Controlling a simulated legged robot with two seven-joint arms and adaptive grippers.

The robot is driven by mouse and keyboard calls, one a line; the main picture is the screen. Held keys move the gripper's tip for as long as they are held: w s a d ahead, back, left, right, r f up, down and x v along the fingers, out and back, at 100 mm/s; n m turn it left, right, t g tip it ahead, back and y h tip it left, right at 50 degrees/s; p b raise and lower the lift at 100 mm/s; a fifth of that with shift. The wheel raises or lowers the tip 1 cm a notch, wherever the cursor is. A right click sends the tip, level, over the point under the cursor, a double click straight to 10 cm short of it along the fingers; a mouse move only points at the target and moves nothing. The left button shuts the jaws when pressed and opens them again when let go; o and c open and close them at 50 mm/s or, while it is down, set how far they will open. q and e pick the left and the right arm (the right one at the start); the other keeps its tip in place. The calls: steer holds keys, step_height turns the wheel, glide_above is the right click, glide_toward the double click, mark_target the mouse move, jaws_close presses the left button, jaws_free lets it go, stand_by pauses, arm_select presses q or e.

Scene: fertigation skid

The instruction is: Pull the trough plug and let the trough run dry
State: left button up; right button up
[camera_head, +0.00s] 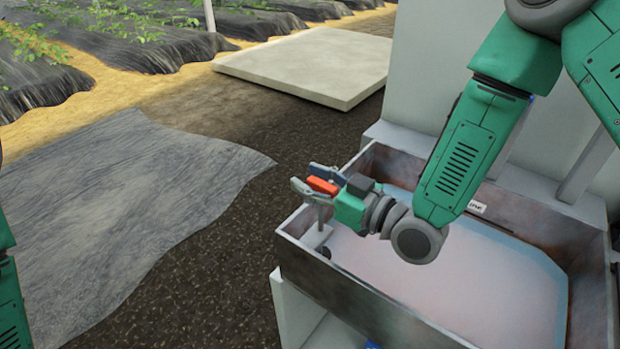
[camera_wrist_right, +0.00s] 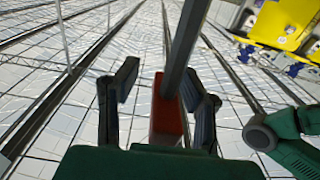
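The trough (camera_head: 345,298) is a brown metal basin holding pale pinkish liquid (camera_head: 470,285). My right gripper (camera_head: 317,185) is above its left end, pointing left. A red-orange handle (camera_head: 322,186) sits between its fingers. In the right wrist view the red handle (camera_wrist_right: 166,112) lies between two spread dark fingers (camera_wrist_right: 162,95), with a gap on the left side; contact on the right is unclear. A grey rod (camera_wrist_right: 184,45) runs past the handle. In the head view a thin rod (camera_head: 320,214) stands below the gripper, above a pale block (camera_head: 316,237). The plug's lower end cannot be made out. My left gripper is out of view.
A pale wall (camera_head: 425,70) stands behind the trough, with a small label (camera_head: 477,207) on the rear wall. Left of the trough is open dark soil (camera_head: 200,260) with a grey sheet (camera_head: 120,200). A pale slab (camera_head: 305,65) lies beyond.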

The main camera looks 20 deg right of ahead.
steer(key=shift+s, duration=0.1)
steer(key=shift+s+d, duration=0.15)
steer(key=shift+s, duration=0.05)
steer(key=v, duration=1.1)
steer(key=shift+d, duration=0.2)
steer(key=shift+f, duration=0.1)
